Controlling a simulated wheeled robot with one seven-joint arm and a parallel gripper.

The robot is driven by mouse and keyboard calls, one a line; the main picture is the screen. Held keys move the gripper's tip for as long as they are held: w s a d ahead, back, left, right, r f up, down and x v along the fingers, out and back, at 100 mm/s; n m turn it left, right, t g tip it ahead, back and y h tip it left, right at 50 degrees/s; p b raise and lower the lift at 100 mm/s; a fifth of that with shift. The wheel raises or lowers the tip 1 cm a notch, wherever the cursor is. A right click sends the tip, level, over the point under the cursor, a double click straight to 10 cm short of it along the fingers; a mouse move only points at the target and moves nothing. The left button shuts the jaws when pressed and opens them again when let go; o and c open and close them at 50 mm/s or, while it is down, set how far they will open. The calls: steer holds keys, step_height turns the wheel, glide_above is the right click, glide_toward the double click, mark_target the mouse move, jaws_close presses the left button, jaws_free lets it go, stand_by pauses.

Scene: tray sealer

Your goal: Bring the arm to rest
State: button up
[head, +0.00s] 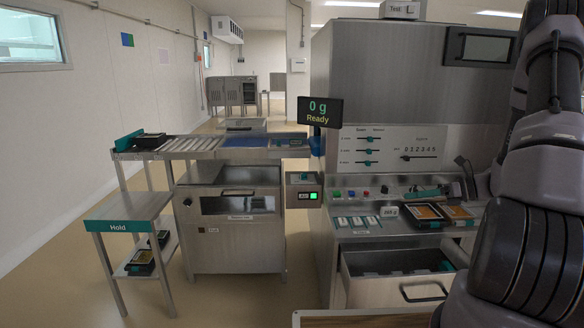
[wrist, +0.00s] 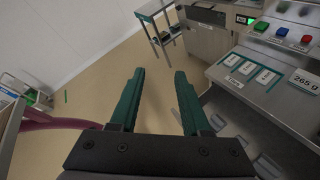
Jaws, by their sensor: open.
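My gripper (wrist: 158,95) shows in the wrist view with its two green fingers spread apart and nothing between them. It hangs over open floor, to the left of the sealer's control shelf. In the head view my dark arm fills the right side, and the gripper itself is out of that frame. The tray sealer (head: 400,85) is a large steel cabinet right of centre, with a screen reading "0 g Ready" (head: 320,111) at its left edge.
An open drawer (head: 400,290) juts out below the control shelf (head: 365,228). Two filled trays (head: 425,213) lie on the shelf's right part. A "Hold" table (head: 130,215) and a roller conveyor (head: 190,144) stand at left. Floor (head: 225,300) in front is clear.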

steer(key=s+a+r+n+g+h, duration=0.2)
steer(key=s+a+r+n, duration=0.3)
steer(key=r, duration=0.3)
steer(key=s+a+r+n+g+h, duration=0.25)
steer(key=s+a+r+n, duration=0.2)
steer(key=r+n, duration=0.3)
steer(key=s+a+r+n+t+h, duration=0.2)
steer(key=s+r+n+t+h, duration=0.3)
steer(key=s+r+n, duration=0.6)
step_height(320, 180, up, 2)
steer(key=shift+s+a+r+t+h, duration=0.15)
steer(key=shift+s+t+h, duration=0.2)
steer(key=shift+s+h, duration=0.3)
